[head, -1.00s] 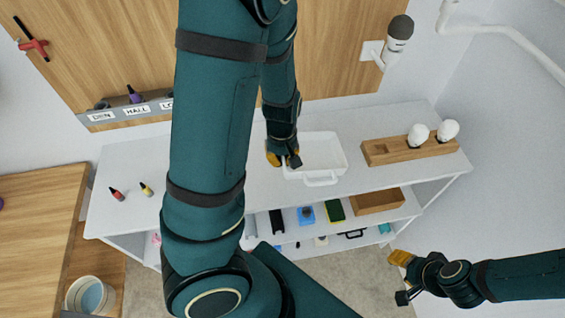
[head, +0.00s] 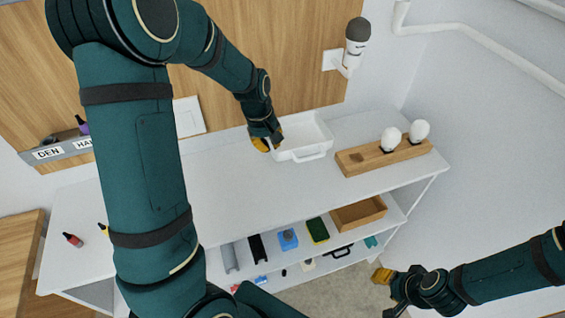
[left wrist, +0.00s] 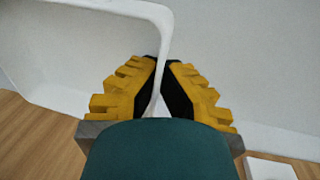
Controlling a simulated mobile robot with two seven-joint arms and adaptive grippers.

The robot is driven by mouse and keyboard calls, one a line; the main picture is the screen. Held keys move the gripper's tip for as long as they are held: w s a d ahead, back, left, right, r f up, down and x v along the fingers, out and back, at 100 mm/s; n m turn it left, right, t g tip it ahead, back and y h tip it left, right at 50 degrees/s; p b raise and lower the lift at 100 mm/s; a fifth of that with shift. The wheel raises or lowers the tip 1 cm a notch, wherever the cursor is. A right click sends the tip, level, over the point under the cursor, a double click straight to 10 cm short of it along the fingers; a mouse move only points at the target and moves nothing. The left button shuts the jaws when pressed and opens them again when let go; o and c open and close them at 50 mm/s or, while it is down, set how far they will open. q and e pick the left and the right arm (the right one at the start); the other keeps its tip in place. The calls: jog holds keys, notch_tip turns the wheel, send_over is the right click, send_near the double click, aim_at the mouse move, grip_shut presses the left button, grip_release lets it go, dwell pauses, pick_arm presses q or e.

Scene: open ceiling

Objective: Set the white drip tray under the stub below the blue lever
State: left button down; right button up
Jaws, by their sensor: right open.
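The white drip tray (head: 326,133) is at the back of the white table in the head view, close to the wooden wall panel. It looks raised, but the gap beneath it is hard to judge. My left gripper (head: 268,141) is at its left side. In the left wrist view, the yellow fingers (left wrist: 160,92) close on the wall of the tray (left wrist: 100,7), which passes between the black pads. My right gripper (head: 387,293) is open and empty, low at the right, in front of the table. I do not see the blue lever or its stub.
A wooden block (head: 362,160) with two white bulbs stands right of the tray. A grey-topped wall fixture (head: 357,40) hangs behind. Red (head: 73,240) and yellow-black (head: 103,229) bottles stand at left. The middle of the tabletop (head: 240,190) is clear. Shelves below hold several items.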

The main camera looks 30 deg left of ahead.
aim_at(272, 167)
pick_arm(q)
notch_tip(272, 167, down, 8)
jog(key=shift+f+b, duration=0.1)
jog(key=shift+b, duration=0.4)
jog(key=c, duration=1.1)
grip_release()
jog(key=shift+c, duration=0.2)
notch_tip(272, 167, up, 12)
jog(key=s+a+p, duration=0.1)
jog(key=shift+s+a+p, duration=0.15)
jog(key=shift+s+p, duration=0.1)
jog(key=shift+p, duration=0.15)
